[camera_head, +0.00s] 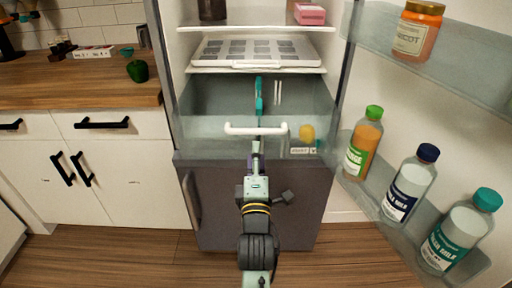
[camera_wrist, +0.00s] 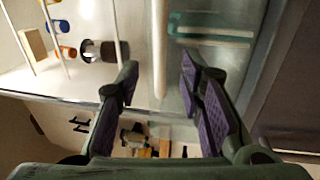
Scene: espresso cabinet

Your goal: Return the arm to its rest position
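My arm extends into the open fridge. My gripper (camera_head: 256,146) is just below the white handle (camera_head: 240,130) of the clear fridge drawer (camera_head: 210,127). In the wrist view my gripper (camera_wrist: 157,74) is open, with its purple-padded fingers apart. The white handle (camera_wrist: 160,45) runs between and beyond the fingertips in that view. I cannot tell whether it touches either finger. A teal item (camera_head: 259,90) and a round yellow item (camera_head: 307,134) show inside the drawer.
A tray (camera_head: 220,55) lies above the drawer. The floor in front is clear.

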